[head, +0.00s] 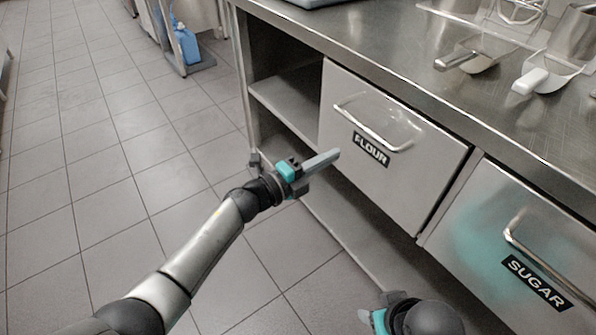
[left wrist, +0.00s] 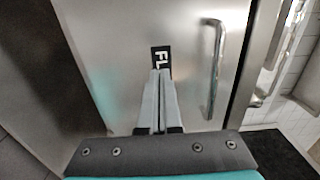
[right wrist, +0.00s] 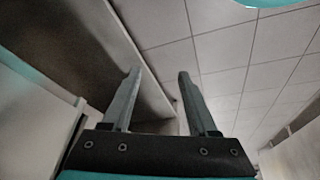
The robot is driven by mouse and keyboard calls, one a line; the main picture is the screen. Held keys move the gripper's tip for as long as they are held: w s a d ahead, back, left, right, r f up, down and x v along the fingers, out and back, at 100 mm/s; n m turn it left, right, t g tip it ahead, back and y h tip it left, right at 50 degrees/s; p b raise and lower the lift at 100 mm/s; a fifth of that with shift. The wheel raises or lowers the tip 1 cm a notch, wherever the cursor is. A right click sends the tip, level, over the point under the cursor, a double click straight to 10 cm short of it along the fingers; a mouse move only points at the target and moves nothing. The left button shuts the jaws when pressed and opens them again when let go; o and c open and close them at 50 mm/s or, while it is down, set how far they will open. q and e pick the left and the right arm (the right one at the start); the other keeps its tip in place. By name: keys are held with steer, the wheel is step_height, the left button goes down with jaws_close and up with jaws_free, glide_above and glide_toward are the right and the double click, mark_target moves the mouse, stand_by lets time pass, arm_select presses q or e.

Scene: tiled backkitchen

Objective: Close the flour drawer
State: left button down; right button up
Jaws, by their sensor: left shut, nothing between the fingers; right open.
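The flour drawer (head: 420,178) has a steel front with a bar handle (head: 372,128) and a black FLOUR label (head: 371,149). Its front looks nearly level with the cabinet; I cannot tell whether it stands slightly out. My left gripper (head: 334,155) is shut and empty, its fingers pointing at the left part of this front. In the left wrist view the fingertips (left wrist: 161,73) overlap the lower label, left of the handle (left wrist: 214,70). I cannot tell whether they touch.
The sugar drawer (head: 510,225) is to the right. An open shelf (head: 285,98) lies left of the flour drawer. Scoops (head: 478,55) lie on the steel counter (head: 400,42) above. A blue jug (head: 187,45) stands far back. The tiled floor at left is clear.

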arm_select(q)
steer(key=p+v, duration=0.2)
steer(key=v, duration=0.5)
steer(key=shift+a, duration=0.35)
arm_select(e)
steer(key=shift+g, duration=0.4)
steer(key=f, duration=0.5)
steer(key=shift+s+d+f, duration=0.15)
steer(key=shift+s+f, duration=0.05)
steer(key=shift+s, duration=0.2)
arm_select(q)
steer(key=shift+s, duration=0.15)
